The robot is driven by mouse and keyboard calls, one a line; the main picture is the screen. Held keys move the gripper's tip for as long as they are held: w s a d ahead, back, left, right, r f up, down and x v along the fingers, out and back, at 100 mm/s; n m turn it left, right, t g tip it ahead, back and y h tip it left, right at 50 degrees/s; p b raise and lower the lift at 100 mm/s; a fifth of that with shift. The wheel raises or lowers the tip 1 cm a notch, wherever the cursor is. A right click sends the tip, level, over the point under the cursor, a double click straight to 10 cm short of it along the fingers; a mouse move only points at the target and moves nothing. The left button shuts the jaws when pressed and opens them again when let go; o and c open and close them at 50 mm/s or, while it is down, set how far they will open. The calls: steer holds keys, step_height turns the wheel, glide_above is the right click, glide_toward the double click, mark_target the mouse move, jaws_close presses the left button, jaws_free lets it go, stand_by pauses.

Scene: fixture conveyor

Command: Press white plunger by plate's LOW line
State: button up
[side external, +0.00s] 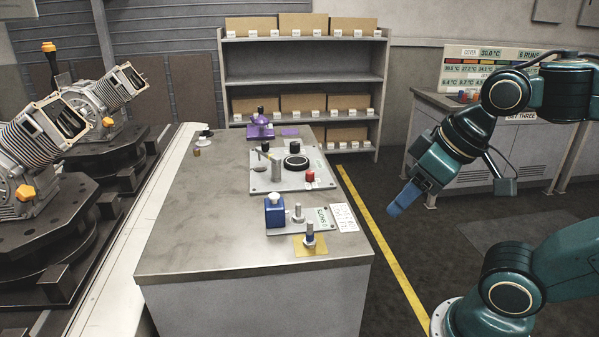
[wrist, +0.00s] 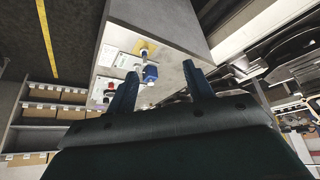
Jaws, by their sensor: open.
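My gripper (side external: 401,202) hangs over the floor to the right of the bench, apart from everything on it. In the wrist view its two blue fingers are spread with nothing between them (wrist: 160,70). A light plate (side external: 318,217) near the bench's front carries a blue block with a pale top (side external: 274,211) and a pale upright post (side external: 298,214). A second post with a dark blue top (side external: 309,233) stands on a yellow pad (side external: 300,248). I cannot tell which part is the white plunger, and no LOW line is readable.
Behind the plate, a panel (side external: 262,184) holds a red button (side external: 309,175), a black dial (side external: 296,162) and a grey cylinder (side external: 276,168). A purple device (side external: 260,125) stands farther back. The bench's front left (side external: 190,240) is clear.

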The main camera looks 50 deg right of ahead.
jaws_close()
stand_by(1.5)
